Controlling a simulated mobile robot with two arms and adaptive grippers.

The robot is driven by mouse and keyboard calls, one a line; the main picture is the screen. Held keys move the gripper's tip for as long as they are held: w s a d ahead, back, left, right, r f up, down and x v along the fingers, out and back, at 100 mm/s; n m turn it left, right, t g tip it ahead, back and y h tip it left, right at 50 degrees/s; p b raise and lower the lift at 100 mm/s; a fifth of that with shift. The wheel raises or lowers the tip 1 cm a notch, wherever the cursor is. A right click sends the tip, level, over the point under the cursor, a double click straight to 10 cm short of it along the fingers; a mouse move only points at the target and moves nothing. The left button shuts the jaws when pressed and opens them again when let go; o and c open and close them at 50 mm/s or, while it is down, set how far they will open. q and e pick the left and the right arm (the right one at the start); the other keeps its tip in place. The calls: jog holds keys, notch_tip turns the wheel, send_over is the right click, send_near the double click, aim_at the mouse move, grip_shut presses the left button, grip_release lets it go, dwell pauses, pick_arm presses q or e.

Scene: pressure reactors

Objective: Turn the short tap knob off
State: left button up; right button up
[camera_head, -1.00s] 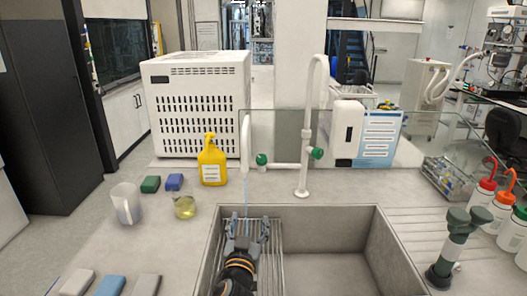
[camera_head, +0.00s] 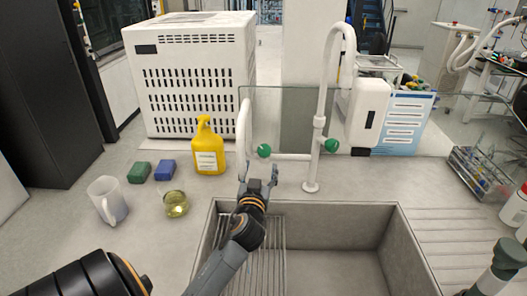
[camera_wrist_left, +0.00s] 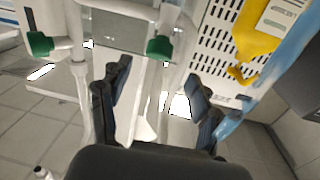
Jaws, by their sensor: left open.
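The short tap (camera_head: 243,128) is a white spout at the back of the sink, left of the tall tap (camera_head: 322,115). Its green knob (camera_head: 264,150) sits low on the white pipe and also shows in the left wrist view (camera_wrist_left: 160,46). The tall tap has its own green knob (camera_head: 331,145). My left gripper (camera_head: 259,173) is open just in front of and below the short tap's knob, with nothing between its fingers. In the left wrist view, a pale blue streak, seemingly water, passes near the right finger. My right gripper is not in view.
The sink (camera_head: 330,211) has a wire rack at its left. A white box (camera_head: 195,80) is behind. The counter right of the sink is partly clear.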

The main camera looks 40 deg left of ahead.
aim_at(263, 156)
pick_arm(q)
jog(key=p+x, duration=0.1)
jog(key=x, duration=0.5)
jog(key=shift+w+a, duration=0.1)
jog(key=shift+w, duration=0.1)
jog(key=shift+w+a, duration=0.35)
jog(key=shift+w, duration=0.15)
jog(key=shift+w+a, duration=0.1)
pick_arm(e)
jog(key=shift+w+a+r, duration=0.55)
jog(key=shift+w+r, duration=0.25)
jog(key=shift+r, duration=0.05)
